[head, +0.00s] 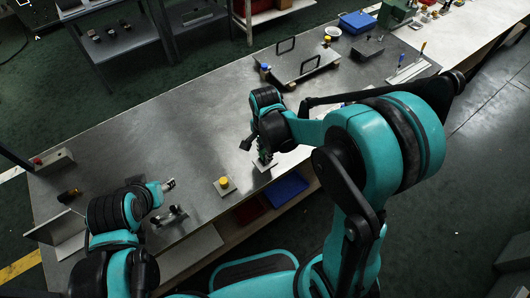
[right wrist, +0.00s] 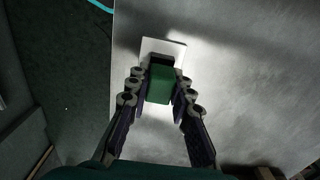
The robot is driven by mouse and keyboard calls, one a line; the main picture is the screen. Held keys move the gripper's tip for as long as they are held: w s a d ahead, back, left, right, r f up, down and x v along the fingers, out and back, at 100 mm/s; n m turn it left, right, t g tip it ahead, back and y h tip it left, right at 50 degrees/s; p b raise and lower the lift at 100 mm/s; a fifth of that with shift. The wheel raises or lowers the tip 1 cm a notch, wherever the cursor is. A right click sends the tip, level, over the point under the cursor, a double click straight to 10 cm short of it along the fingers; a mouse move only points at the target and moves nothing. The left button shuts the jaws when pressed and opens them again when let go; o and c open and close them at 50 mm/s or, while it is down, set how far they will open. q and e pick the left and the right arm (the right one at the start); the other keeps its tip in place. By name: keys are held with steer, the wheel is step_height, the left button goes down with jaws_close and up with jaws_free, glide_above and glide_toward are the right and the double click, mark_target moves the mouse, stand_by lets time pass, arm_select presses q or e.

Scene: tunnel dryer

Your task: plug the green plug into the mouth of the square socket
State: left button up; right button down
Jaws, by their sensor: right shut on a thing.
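My right gripper (head: 262,162) is over the near part of the metal table. In the right wrist view its two fingers (right wrist: 160,95) are shut on the green plug (right wrist: 160,86). Behind and beneath the plug is a white plate (right wrist: 150,45), with a dark edge (right wrist: 161,60) that may be the square socket; its mouth is hidden by the plug. I cannot tell whether the plug is above the mouth or inside it. My left gripper (head: 168,185) is low over the table at the left; whether its fingers are open does not show.
A yellow piece on a pale plate (head: 223,184) stands between my arms. A plate with black handles (head: 300,65) is at the back. Free table lies left of my right gripper.

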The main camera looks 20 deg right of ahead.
steer(key=shift+f, duration=0.2)
steer(key=c, duration=1.3)
jaws_free()
step_height(320, 180, up, 12)
steer(key=shift+r, duration=0.1)
